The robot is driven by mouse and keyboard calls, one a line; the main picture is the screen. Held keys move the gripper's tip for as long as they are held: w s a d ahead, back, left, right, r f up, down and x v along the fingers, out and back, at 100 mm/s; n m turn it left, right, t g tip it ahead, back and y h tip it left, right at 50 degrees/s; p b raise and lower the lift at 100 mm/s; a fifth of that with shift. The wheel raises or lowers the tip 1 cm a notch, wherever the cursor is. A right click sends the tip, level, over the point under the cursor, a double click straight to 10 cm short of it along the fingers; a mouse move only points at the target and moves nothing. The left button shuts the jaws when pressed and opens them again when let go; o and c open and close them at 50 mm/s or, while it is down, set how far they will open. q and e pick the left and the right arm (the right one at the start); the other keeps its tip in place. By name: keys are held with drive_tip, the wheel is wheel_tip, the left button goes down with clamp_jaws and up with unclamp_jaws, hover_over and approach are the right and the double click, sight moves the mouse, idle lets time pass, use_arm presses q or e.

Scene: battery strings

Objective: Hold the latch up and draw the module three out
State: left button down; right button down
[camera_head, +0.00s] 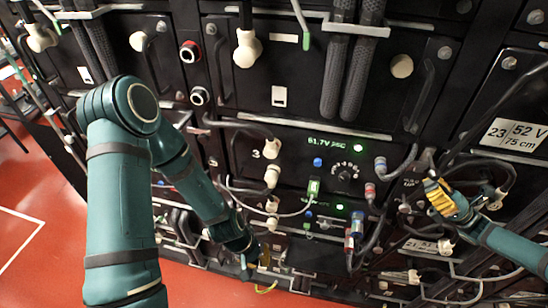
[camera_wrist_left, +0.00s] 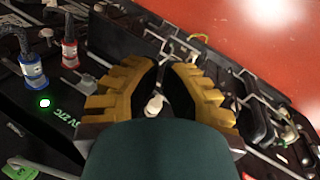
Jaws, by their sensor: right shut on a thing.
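Module three (camera_head: 330,155) is a black panel in the rack, with a white "3", a green-lit display, a blue button and a dark knob. My right gripper (camera_head: 437,190), with yellow fingers, is shut on the latch (camera_head: 424,163) at the module's right side, by small white lettering ending in "UP". The fingers hide part of the latch. My left gripper (camera_head: 260,262) is low at the front of the rack, below the module's display. In the left wrist view, the left gripper's yellow fingers (camera_wrist_left: 163,68) stand apart, with a pale knob (camera_wrist_left: 153,105) visible between them.
Cables with red and blue connectors (camera_head: 354,240) hang right of the left gripper. Thick black cables (camera_head: 352,70) run down above the module. A "23 52 V" label (camera_head: 516,134) is at right. Open red floor (camera_head: 40,210) lies at left.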

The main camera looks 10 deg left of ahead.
use_arm(q)
drive_tip(key=w+a+r+n+t+h, duration=0.1)
drive_tip(key=w+a+r+t+h, duration=0.3)
drive_tip(key=w+a+r, duration=0.3)
drive_tip(key=w+a+r+n+t+h, duration=0.2)
drive_tip(key=w+a+r+t+h, duration=0.2)
drive_tip(key=a, duration=1.1)
drive_tip(key=w+r+h, duration=0.3)
drive_tip(key=w+r, duration=0.1)
drive_tip(key=w, duration=0.2)
drive_tip(key=shift+a+t, duration=0.3)
approach(250, 157)
drive_tip(key=x, duration=0.4)
drive_tip(key=shift+w+d+f, duration=0.1)
drive_tip(key=shift+w, duration=0.05)
